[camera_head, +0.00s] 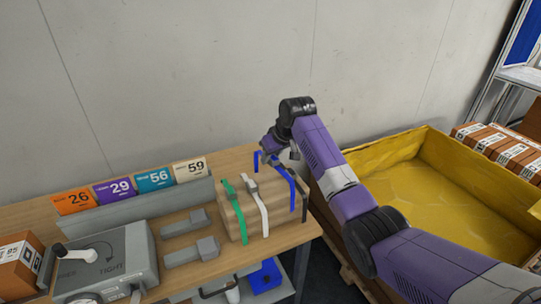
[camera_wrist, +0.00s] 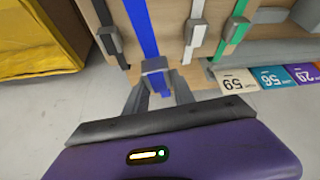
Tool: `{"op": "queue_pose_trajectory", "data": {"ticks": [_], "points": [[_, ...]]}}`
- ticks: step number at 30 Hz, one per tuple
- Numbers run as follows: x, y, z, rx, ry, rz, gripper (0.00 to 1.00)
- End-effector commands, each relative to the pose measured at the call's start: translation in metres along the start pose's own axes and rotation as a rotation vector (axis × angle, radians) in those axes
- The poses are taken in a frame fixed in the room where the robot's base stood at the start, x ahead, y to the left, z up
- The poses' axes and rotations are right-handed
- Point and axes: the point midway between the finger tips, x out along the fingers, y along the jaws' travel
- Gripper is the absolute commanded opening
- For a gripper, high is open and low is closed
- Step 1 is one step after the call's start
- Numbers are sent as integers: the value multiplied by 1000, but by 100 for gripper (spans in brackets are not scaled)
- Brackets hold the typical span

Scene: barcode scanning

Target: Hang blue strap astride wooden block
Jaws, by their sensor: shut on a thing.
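The wooden block (camera_head: 240,212) lies on the workbench, with a green strap (camera_head: 234,205) and a white strap (camera_head: 261,205) across it. The blue strap (camera_head: 292,190) is at the block's right part, one end reaching down the front and another short end (camera_head: 257,160) showing behind. In the wrist view the blue strap (camera_wrist: 142,25) runs along the block (camera_wrist: 170,22) to a grey buckle (camera_wrist: 155,68). My gripper (camera_wrist: 157,88) is shut on the blue strap at this buckle, by the block's far edge. Whether the strap rests on the block is unclear. My gripper (camera_head: 272,150) partly hides it.
A dark strap with a grey buckle (camera_wrist: 110,40) is beside the blue one. Numbered cards (camera_head: 130,187) stand along the back left. Grey pieces (camera_head: 190,250) and a grey machine (camera_head: 108,265) lie left. A yellow-lined crate (camera_head: 410,150) stands right, under my arm.

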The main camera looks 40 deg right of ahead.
Motion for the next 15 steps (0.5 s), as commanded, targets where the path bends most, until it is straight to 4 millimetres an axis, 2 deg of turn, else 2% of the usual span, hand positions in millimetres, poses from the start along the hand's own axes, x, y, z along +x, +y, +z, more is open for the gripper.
{"op": "queue_pose_trajectory", "data": {"ticks": [15], "points": [[30,-1,17,1,0,-1,0]]}}
